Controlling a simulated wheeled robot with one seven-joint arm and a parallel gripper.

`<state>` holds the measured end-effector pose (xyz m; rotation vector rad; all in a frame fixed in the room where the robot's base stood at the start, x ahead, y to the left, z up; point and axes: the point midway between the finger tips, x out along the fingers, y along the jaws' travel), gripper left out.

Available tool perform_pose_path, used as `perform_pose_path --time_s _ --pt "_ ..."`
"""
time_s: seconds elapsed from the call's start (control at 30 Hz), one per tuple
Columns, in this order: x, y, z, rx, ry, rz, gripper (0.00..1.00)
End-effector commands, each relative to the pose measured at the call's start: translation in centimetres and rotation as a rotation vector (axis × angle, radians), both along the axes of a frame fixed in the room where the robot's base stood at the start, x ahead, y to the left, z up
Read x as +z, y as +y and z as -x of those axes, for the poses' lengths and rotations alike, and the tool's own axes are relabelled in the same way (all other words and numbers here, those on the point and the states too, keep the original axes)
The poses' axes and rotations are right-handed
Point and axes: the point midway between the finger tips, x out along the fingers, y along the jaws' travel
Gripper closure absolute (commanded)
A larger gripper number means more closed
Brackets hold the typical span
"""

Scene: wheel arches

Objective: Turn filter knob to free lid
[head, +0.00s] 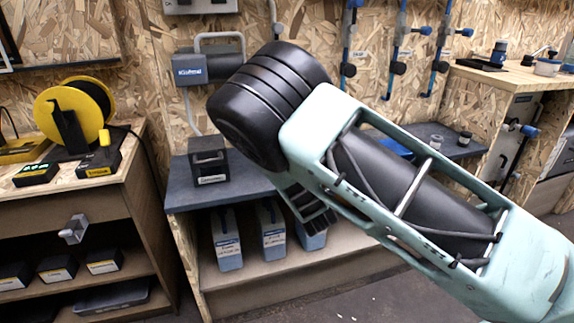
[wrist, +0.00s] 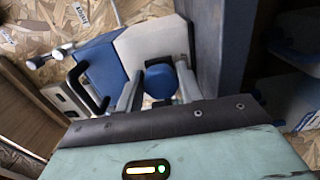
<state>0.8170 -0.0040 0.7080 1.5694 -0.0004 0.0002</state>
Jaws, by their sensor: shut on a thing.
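In the wrist view, a round blue knob (wrist: 160,83) sits between the two grey fingers of my gripper (wrist: 160,73). My gripper is shut on this knob, with one finger on each side. Behind it is a unit with a light grey face (wrist: 150,45) and a blue side (wrist: 100,66), seen tilted. I cannot tell which part is the lid or whether it is loose.
In the head view, a dark bench (head: 190,195) holds a small black box (head: 208,160). Several grey bins stand on the shelf below. A yellow cable reel (head: 75,112) is on the left bench. A wall-mounted unit (head: 190,68) is behind my arm.

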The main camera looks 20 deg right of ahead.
Motion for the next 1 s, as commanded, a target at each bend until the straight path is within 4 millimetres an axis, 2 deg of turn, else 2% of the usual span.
perform_pose_path --time_s 0.47,0.5,0.57,0.83,1.0 --pt "-0.2 0.0 0.1 0.0 0.004 0.017 0.86" --pt "-0.2 0.0 0.1 0.0 0.005 0.017 0.57" --pt "-0.2 0.0 0.1 0.0 0.004 0.016 0.41" --pt "-0.1 0.0 0.2 0.0 0.003 0.015 0.41" --pt "-0.1 0.1 2.1 0.001 0.006 0.014 0.41"
